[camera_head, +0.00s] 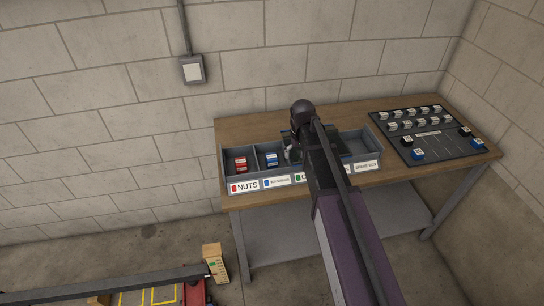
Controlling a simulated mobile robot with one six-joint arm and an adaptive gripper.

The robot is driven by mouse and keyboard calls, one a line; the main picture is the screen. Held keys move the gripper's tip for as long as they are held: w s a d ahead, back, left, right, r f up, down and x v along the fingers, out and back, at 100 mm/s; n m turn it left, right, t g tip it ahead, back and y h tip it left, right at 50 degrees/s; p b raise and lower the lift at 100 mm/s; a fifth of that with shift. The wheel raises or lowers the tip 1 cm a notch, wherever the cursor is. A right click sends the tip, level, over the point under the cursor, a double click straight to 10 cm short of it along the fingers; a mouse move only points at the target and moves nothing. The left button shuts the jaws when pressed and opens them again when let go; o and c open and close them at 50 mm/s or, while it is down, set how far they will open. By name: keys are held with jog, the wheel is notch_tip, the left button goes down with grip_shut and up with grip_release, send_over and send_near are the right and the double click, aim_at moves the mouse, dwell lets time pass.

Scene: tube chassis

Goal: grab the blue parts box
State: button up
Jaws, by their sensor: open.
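The blue parts box (271,159) is a small blue box with a white label. It sits in the second compartment from the left of the grey divided bin (252,160) on the workbench. My gripper (291,152) is just to the right of the blue box, over the neighbouring compartment, and looks apart from it. It is open. My arm reaches in from the lower right and hides much of the gripper and the middle compartments.
Red boxes (241,163) lie in the left compartment, marked NUTS. A dark board (430,145) with several small blocks lies at the right of the wooden bench (408,177). The wall stands close behind. A cardboard box (215,262) stands on the floor.

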notch_tip(320, 180, up, 3)
jog(key=n+p, duration=0.1)
jog(key=p, duration=0.1)
send_over(272, 156)
jog(key=shift+s+a, duration=0.25)
jog(key=shift+s, duration=0.15)
jog(key=shift+f, duration=0.1)
notch_tip(272, 156, down, 8)
jog(key=b, duration=0.8)
jog(key=shift+f, duration=0.25)
jog(key=shift+b, duration=0.3)
jog(key=f+b, duration=0.3)
jog(key=shift+w+d+f, duration=0.15)
jog(key=shift+w, duration=0.2)
jog(key=shift+f+b, duration=0.95)
jog(key=shift+b, duration=0.05)
